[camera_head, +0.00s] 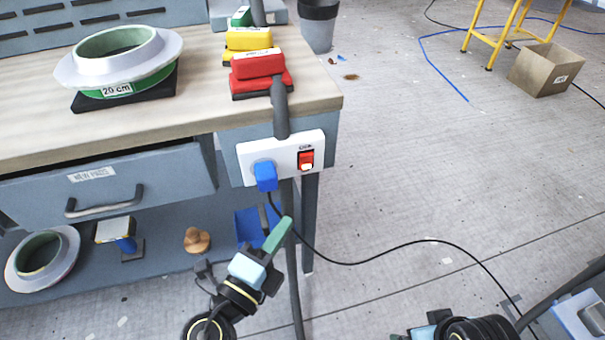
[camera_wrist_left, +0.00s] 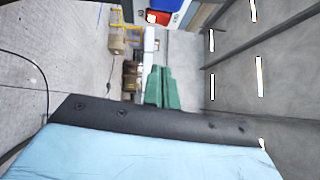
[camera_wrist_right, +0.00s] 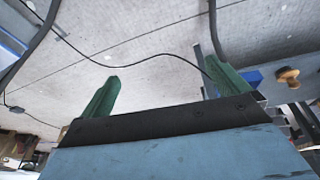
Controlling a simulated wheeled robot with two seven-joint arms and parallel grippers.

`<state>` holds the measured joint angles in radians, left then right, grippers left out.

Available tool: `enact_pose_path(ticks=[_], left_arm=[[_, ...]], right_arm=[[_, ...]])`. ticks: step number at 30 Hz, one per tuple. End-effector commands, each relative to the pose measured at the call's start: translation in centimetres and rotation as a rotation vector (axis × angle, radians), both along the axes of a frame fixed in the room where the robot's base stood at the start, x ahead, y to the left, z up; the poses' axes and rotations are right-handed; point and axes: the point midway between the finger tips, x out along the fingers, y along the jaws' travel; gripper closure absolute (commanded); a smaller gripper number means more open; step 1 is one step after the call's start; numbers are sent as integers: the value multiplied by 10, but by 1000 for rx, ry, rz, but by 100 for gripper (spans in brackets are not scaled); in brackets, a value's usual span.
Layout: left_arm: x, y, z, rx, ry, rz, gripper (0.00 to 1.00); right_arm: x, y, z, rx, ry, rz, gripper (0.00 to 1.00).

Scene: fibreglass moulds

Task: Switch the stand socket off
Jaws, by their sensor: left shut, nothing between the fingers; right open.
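The white stand socket (camera_head: 245,160) is fixed to the end of the workbench, with a blue plug (camera_head: 266,177) in its left part. Its red switch (camera_head: 306,157) is on the right, with a pale lower part; it also shows at the top of the left wrist view (camera_wrist_left: 158,17). My left gripper (camera_head: 285,222) is shut and empty, its green fingers pointing up, below the socket and apart from it. In the left wrist view its fingertips (camera_wrist_left: 160,70) are together. My right gripper (camera_wrist_right: 165,82) is open and empty, low over the floor.
A dark upright pole (camera_head: 293,260) stands beside my left gripper. A black cable (camera_head: 400,243) runs from the plug across the floor. The workbench (camera_head: 205,75) carries red and yellow blocks and a ring mould (camera_head: 118,60). Floor to the right is mostly clear; a cardboard box (camera_head: 540,72) stands far off.

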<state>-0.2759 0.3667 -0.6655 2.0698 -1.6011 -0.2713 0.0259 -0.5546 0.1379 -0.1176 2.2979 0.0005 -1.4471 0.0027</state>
Motion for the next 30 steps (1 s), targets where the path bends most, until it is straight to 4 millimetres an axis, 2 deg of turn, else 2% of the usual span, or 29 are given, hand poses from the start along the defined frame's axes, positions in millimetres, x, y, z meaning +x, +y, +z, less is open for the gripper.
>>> enact_pose_path(ticks=[8, 11, 18, 22, 30], left_arm=[[12, -5, 2, -1, 0, 2, 100], [25, -12, 5, -3, 0, 3, 100], [71, -36, 10, -2, 0, 2, 100], [94, -48, 11, -2, 1, 1, 100], [123, -35, 12, 0, 2, 0, 100]], right_arm=[[2, -3, -10, -7, 8, 1, 0], [3, -7, -21, -15, 15, 2, 0], [2, -18, -52, -35, 34, 2, 0], [2, -22, -61, -40, 37, 2, 0], [1, -25, -69, -44, 39, 1, 0]])
